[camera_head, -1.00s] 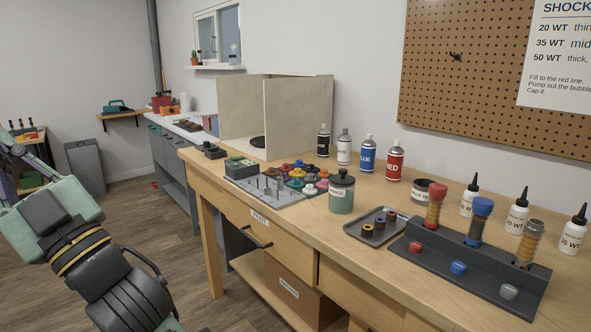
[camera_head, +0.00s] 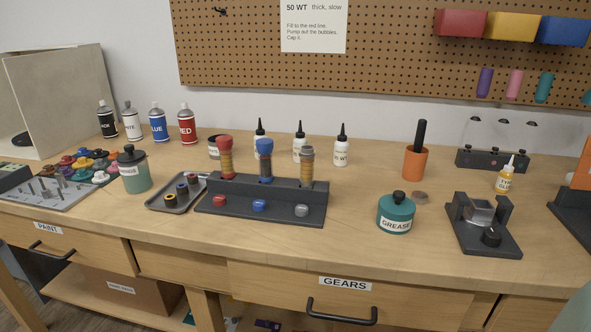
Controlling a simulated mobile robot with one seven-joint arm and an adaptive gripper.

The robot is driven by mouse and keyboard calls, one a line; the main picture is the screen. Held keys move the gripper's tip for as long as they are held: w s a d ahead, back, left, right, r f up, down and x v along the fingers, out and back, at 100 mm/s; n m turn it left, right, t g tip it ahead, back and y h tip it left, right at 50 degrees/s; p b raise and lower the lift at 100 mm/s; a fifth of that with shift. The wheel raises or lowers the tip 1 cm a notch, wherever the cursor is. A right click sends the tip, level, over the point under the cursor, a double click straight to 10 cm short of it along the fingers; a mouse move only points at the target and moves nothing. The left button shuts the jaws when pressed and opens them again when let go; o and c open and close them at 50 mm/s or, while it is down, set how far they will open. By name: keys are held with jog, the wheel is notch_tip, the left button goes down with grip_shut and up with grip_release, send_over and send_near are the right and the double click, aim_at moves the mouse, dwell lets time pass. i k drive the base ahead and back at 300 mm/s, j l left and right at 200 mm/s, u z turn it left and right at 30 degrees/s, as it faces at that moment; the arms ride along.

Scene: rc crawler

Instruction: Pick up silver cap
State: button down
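The silver cap (camera_head: 301,210) sits on the front ledge of a dark shock stand (camera_head: 240,213), at its right end. A blue cap (camera_head: 259,205) and a red cap (camera_head: 203,200) sit on the same ledge to its left. Behind them, three shocks stand upright in the stand: a red-topped one (camera_head: 225,158), a blue-topped one (camera_head: 265,160) and a grey-topped one (camera_head: 306,167). My gripper is not in view. A pale green piece at the bottom right corner may be part of my arm.
A tray (camera_head: 155,208) with small rings lies left of the stand. A green grease jar (camera_head: 396,214) and a dark fixture (camera_head: 483,226) stand to the right. Bottles (camera_head: 341,150) stand behind. The bench top (camera_head: 330,240) in front of the stand is clear.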

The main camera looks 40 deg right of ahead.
aim_at(419, 197)
jog(key=l+z, duration=0.15)
jog(key=z, duration=1.5)
jog(key=k+j+z, duration=0.25)
jog(key=z, duration=0.3)
jog(key=i, duration=0.9)
